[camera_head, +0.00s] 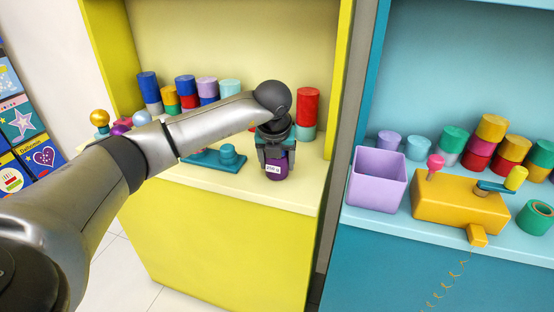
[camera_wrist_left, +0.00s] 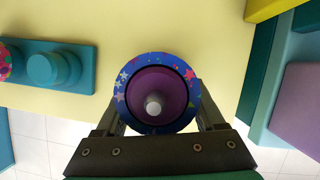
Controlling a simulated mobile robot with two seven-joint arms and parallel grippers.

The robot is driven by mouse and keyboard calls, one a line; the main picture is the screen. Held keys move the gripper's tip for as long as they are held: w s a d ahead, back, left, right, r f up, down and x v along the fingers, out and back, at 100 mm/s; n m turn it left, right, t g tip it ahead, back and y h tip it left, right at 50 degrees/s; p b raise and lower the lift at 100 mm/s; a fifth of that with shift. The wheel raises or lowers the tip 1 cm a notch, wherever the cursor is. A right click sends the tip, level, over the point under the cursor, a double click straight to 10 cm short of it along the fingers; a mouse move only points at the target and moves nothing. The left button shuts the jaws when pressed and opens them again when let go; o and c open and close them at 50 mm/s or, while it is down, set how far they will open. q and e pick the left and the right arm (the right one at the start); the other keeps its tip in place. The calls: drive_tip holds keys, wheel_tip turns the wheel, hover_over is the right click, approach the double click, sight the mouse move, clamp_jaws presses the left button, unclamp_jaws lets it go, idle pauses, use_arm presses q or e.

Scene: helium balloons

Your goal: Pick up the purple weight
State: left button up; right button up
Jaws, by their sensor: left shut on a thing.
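The purple weight (camera_head: 276,169) has a white label reading 250 g in the head view. It is at the right part of the yellow shelf, near its front edge. My left gripper (camera_head: 275,150) comes down on it from above and is shut on it. In the left wrist view the weight (camera_wrist_left: 158,93) shows as a purple cup inside a blue ring with stars, with a pale knob in its middle. The left gripper's fingers (camera_wrist_left: 157,118) are on either side of it. I cannot tell whether it touches the shelf. My right gripper is not in view.
A teal base with a peg (camera_head: 226,158) lies left of the weight. Stacked coloured cylinders (camera_head: 186,92) stand behind, with a red one (camera_head: 307,107) at right. A blue unit to the right holds a purple bin (camera_head: 377,180) and a yellow device (camera_head: 460,205).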

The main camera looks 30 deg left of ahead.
use_arm(q)
clamp_jaws()
drive_tip(key=shift+r, duration=0.1)
